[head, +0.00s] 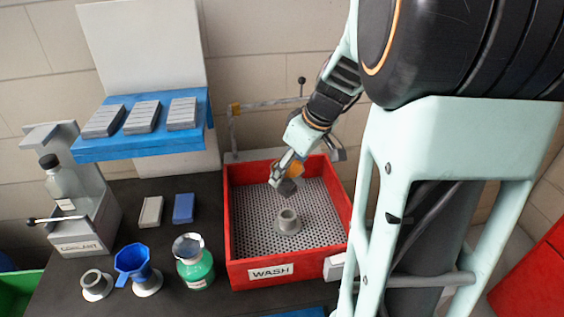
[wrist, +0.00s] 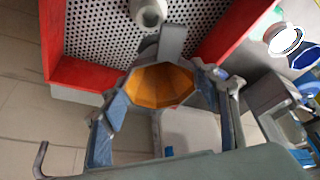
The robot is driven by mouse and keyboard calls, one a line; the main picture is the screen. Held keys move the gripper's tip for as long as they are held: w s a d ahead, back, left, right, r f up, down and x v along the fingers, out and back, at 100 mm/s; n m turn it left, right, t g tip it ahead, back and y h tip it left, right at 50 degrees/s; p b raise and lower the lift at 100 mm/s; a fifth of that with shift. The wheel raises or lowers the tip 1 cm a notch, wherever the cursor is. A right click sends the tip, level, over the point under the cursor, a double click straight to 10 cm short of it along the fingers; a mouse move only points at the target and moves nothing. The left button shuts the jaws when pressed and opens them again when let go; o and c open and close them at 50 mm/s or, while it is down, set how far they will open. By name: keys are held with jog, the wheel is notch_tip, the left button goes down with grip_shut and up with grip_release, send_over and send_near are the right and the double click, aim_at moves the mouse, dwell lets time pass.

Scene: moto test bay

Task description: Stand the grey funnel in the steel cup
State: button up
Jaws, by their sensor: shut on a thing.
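My gripper (head: 282,172) is shut on the grey funnel (head: 287,187), above the red wash tray. In the wrist view the funnel's orange inside (wrist: 160,88) faces the camera between the two fingers (wrist: 160,115), and its grey spout (wrist: 172,42) points away. The funnel looks tilted in the head view. Below it, a grey flanged cup (head: 288,221) stands upright in the tray, apart from the funnel; it also shows in the wrist view (wrist: 149,12). A similar cup (head: 96,284) stands at the front left. I cannot tell which is the steel one.
The red tray (head: 262,271) has raised walls and a perforated floor. To its left are a blue funnel (head: 132,260) in a flanged base, a green bottle (head: 195,270), two small blocks (head: 183,208) and a coolant stand (head: 85,232). A blue shelf (head: 150,145) overhangs the back left.

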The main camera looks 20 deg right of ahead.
aim_at(289, 190)
jog(key=shift+d+f, duration=0.1)
jog(key=shift+d, duration=0.1)
jog(key=shift+f+b, duration=1.85)
jog(key=shift+f, duration=1.05)
jog(key=shift+f+b, duration=0.1)
jog(key=shift+b, duration=0.2)
jog(key=shift+b, duration=0.65)
jog(key=shift+f+b, duration=0.25)
jog(key=shift+b, duration=0.05)
jog(key=shift+f+b, duration=0.3)
jog(key=shift+b, duration=0.1)
jog(key=shift+f+b, duration=1.3)
jog(key=shift+b, duration=0.4)
jog(key=o, duration=1.2)
